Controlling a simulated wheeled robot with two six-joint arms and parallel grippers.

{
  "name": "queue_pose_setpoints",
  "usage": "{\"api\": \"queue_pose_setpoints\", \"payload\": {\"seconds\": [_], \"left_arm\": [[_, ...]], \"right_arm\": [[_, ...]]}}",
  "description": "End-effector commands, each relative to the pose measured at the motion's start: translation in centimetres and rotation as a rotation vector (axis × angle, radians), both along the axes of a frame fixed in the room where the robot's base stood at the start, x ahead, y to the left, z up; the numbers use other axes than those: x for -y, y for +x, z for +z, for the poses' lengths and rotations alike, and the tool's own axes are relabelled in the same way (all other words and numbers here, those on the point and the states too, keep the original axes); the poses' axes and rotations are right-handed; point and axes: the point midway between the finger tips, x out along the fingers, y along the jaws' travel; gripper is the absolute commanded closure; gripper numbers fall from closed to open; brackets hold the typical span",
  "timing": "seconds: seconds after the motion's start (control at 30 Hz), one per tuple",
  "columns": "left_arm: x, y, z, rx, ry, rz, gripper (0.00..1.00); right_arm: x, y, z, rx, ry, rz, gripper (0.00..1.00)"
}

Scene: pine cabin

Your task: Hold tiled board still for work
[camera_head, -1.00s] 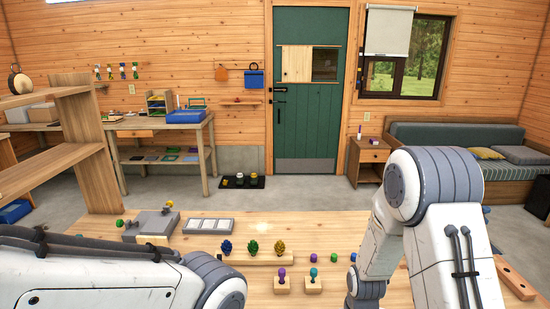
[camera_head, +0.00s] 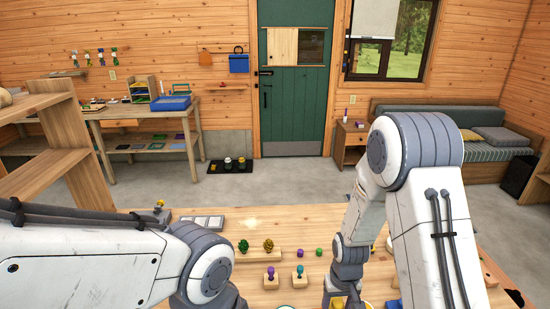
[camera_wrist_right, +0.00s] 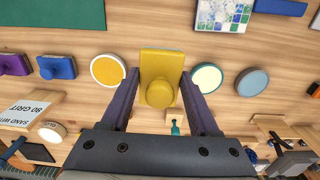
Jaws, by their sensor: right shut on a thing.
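The tiled board (camera_wrist_right: 224,14), with blue, green and white tiles, lies on the wooden worktop at the top of the right wrist view, cut off by the frame edge. My right gripper (camera_wrist_right: 160,76) is shut on a yellow block with a round knob (camera_wrist_right: 160,62). The board is beyond the fingertips and to the right, apart from them. In the head view my right gripper is at the bottom edge, mostly cut off. My left arm comes in from the left, but its gripper is out of view. The tiled board cannot be made out in the head view.
A yellow-topped disc (camera_wrist_right: 108,70), a pale disc (camera_wrist_right: 206,78) and a grey-blue disc (camera_wrist_right: 252,82) lie near the right gripper. A blue block (camera_wrist_right: 57,67) and a green mat (camera_wrist_right: 50,14) are to the left. Small knobbed pieces stand on the worktop (camera_head: 232,221).

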Motion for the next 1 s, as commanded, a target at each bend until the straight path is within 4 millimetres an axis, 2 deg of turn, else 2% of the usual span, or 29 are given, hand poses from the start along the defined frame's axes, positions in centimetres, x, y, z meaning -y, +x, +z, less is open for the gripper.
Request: {"api": "queue_pose_setpoints", "payload": {"seconds": [0.17,0.27,0.37,0.5,0.6,0.8,1.0], "left_arm": [[0.0,0.0,0.0,0.000,0.000,0.000,0.50],[0.0,0.0,0.0,0.000,0.000,0.000,0.50],[0.0,0.0,0.0,0.000,0.000,0.000,0.50],[0.0,0.0,0.0,0.000,0.000,0.000,0.50],[0.0,0.0,0.0,0.000,0.000,0.000,0.50],[0.0,0.0,0.0,0.000,0.000,0.000,0.50],[0.0,0.0,0.0,0.000,0.000,0.000,0.50]], "right_arm": [[0.0,0.0,0.0,0.000,0.000,-0.001,0.83],[-0.8,-0.4,-0.2,0.000,0.000,0.003,0.83],[-3.1,-1.7,-0.7,-0.003,0.000,0.009,0.83],[-7.1,-4.9,-1.5,-0.005,-0.001,0.012,0.83],[-9.3,-7.1,-1.9,-0.004,-0.001,0.009,0.83],[-11.4,-10.0,-2.3,-0.001,-0.001,0.001,0.83],[-12.4,-10.5,-3.6,-0.002,-0.001,-0.002,0.83]]}}
